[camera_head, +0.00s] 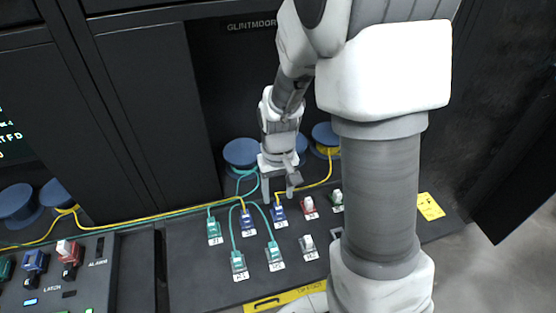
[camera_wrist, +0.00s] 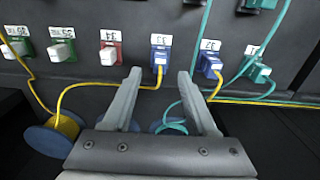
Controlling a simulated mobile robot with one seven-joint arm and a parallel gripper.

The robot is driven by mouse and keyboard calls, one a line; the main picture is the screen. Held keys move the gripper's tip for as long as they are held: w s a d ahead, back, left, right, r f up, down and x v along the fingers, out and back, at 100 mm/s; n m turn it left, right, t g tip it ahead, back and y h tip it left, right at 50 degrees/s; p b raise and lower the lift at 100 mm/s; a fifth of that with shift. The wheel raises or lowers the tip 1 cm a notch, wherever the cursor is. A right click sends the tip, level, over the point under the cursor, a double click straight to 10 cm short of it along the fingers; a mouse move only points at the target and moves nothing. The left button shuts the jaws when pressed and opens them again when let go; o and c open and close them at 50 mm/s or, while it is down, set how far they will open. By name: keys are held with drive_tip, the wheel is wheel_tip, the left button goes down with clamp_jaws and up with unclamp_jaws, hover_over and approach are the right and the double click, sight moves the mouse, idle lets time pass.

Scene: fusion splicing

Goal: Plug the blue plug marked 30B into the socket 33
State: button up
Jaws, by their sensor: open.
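A blue plug (camera_head: 279,212) with a yellow cable stands at the front-panel position labelled 33; it also shows in the wrist view (camera_wrist: 160,56). Its own marking is too small to read, and the socket 33 beneath is hidden by it. My gripper (camera_head: 279,194) is open just above and behind this plug. In the wrist view the fingertips (camera_wrist: 160,74) are apart, with the plug between and just beyond them, not clasped. Another blue plug (camera_wrist: 209,66) with a yellow cable sits at 32; its marking is not legible either.
Teal plugs (camera_head: 213,226) fill position 31 and lower-row places. A red socket (camera_wrist: 110,54) with a white part is at 34, and green ones (camera_wrist: 62,51) are beyond. Blue spools (camera_head: 241,153) stand behind. Yellow and teal cables cross close to the fingers.

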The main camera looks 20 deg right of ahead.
wheel_tip(320, 180, up, 12)
drive_tip(key=shift+p, duration=0.35)
